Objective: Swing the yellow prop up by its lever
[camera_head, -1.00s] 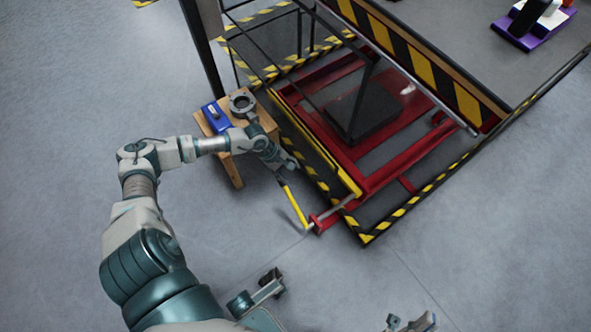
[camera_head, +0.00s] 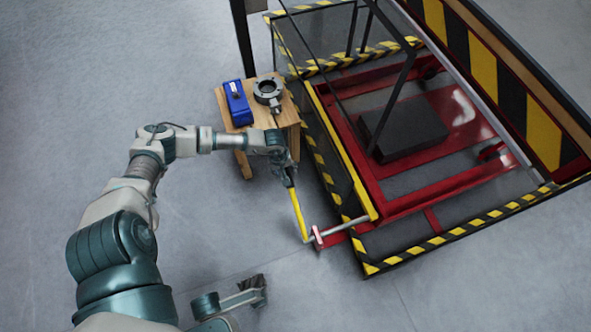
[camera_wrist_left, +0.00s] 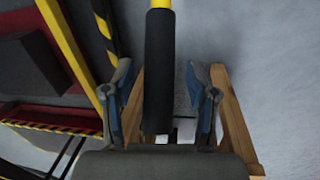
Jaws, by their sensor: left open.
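The lever (camera_head: 297,212) is a thin yellow bar with a black grip, slanting up from a red bracket at the near corner of the red frame. A long yellow bar (camera_head: 345,155), likely the prop, lies along the frame's left side. My left gripper (camera_head: 289,174) is at the lever's upper end. In the left wrist view the black grip (camera_wrist_left: 159,60) runs between the two fingers of my left gripper (camera_wrist_left: 158,75), which is open with a gap on both sides.
A wooden stool (camera_head: 286,113) stands close behind my left gripper, bearing a blue box (camera_head: 237,102) and a grey metal ring (camera_head: 268,91). The red frame (camera_head: 440,190) and black-yellow striped edging (camera_head: 455,233) lie to the right. Floor left of the lever is clear.

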